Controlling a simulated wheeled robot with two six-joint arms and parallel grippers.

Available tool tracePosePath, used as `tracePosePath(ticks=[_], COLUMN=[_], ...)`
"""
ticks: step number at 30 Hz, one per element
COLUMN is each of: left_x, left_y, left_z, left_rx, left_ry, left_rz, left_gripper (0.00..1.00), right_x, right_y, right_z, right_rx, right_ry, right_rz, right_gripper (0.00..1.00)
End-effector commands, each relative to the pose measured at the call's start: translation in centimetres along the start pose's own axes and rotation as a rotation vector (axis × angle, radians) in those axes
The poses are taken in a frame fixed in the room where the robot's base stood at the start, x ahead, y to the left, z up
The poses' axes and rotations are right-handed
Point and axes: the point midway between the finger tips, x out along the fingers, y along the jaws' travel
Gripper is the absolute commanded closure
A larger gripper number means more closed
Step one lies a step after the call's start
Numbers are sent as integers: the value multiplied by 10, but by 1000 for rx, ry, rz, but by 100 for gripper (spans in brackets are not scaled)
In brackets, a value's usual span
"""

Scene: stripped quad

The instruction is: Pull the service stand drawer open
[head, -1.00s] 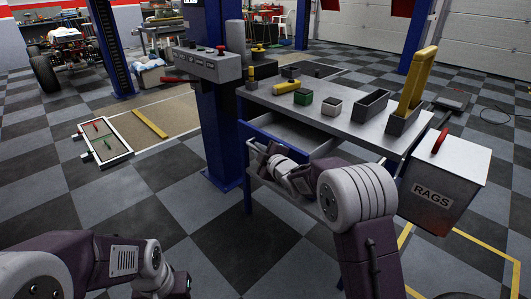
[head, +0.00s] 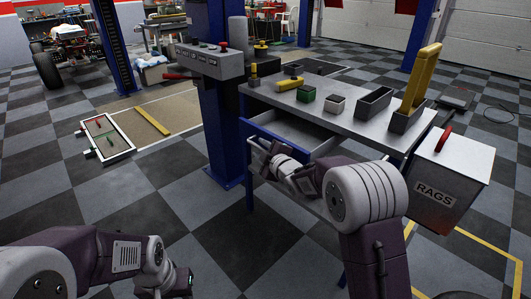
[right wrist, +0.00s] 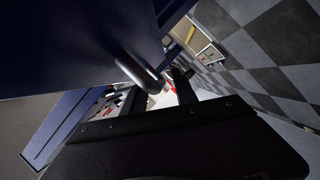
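The service stand (head: 345,115) is a grey-topped table with blue legs. Its blue-fronted drawer (head: 268,136) stands out from under the left part of the top, and part of its grey inside shows. My right gripper (head: 262,158) is at the drawer's front. In the right wrist view, the drawer handle (right wrist: 138,72), a grey bar, lies at the fingertips of my right gripper (right wrist: 158,88). The fingers are apart, with a gap visible beside the handle's end. My left gripper (head: 180,284) is low at the front, far from the stand; its fingers are not clear.
A yellow-handled tool (head: 422,80), several small bins and a green box (head: 306,94) stand on the top. A rags bin (head: 450,170) hangs at the right. A blue post with a control box (head: 210,62) is close to the left. The checkered floor at left is mostly clear.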

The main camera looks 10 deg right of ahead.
Motion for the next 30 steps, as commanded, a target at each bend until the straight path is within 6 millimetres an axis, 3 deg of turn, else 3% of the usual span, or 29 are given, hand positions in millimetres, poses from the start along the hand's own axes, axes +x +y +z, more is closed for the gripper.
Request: tracePosePath(ticks=[6,12,23,27,28,30], left_x=[-10,-14,-14,-14,-14,-14], left_y=[0,0,0,0,0,0], left_z=[-1,-2,-2,-2,-1,-1], left_rx=[0,0,0,0,0,0], left_ry=[0,0,0,0,0,0], left_rz=[0,0,0,0,0,0], left_gripper=[64,64,64,64,64,64], right_x=[-44,-72,-78,-89,-99,-125], right_y=[2,1,0,22,26,4], right_z=[-1,0,0,-8,-6,27], right_rx=[1,0,0,-7,5,133], right_ry=[-2,-1,-1,8,-9,-166], right_rz=[0,-1,-1,43,52,-27], right_gripper=[66,66,66,66,66,66])
